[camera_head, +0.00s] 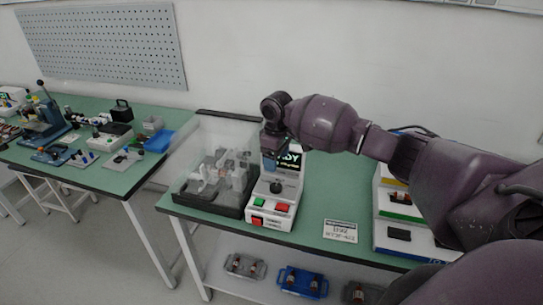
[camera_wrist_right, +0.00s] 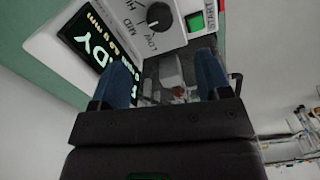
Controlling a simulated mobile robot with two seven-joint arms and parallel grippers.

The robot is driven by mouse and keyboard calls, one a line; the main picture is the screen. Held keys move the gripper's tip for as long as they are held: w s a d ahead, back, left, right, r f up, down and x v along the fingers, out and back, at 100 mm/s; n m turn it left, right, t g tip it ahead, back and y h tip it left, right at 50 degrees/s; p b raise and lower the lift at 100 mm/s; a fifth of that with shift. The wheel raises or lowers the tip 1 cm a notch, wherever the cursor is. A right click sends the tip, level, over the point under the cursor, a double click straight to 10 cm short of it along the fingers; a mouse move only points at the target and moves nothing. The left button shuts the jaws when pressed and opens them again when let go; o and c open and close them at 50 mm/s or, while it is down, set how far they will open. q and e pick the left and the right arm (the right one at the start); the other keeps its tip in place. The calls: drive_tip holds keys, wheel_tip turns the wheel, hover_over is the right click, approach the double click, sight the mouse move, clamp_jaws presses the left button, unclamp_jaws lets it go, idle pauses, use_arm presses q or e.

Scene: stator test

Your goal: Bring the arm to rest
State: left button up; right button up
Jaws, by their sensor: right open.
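My right arm reaches in from the right in the head view, with its wrist above the white tester. My right gripper (camera_head: 270,160) hangs in front of the tester's upper part, beside its screen. In the right wrist view the gripper (camera_wrist_right: 165,85) shows two blue fingers apart with nothing held between them. The white tester (camera_head: 272,212) has a lit screen, a black knob (camera_wrist_right: 159,16) and green and red buttons. A clear-covered black fixture (camera_head: 207,203) stands just left of the tester. My left gripper is not in view.
The green table (camera_head: 327,192) is bare right of the tester, apart from a label plate (camera_head: 340,231). Stacked coloured bins (camera_head: 400,212) stand at its right. A shelf below holds a blue tray (camera_head: 302,282). Another table (camera_head: 125,178) at left carries a press and small parts.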

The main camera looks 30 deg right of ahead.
drive_tip(key=shift+a+f, duration=0.1)
drive_tip(key=s+a+f+t+y, duration=0.1)
drive_tip(key=s+a+f, duration=0.6)
drive_tip(key=s, duration=0.2)
drive_tip(key=s+a+f, duration=0.6)
drive_tip(key=s+a, duration=0.1)
drive_tip(key=s, duration=0.3)
drive_tip(key=s+d+r+m+t+h, duration=0.1)
drive_tip(key=s+d+r+m, duration=0.15)
drive_tip(key=s, duration=0.65)
drive_tip(key=s+d+r+m+t+h, duration=0.1)
drive_tip(key=s+r+m+t, duration=0.15)
drive_tip(key=s, duration=0.65)
drive_tip(key=w+f+t, duration=0.7)
drive_tip(key=f, duration=0.4)
drive_tip(key=shift+y, duration=0.4)
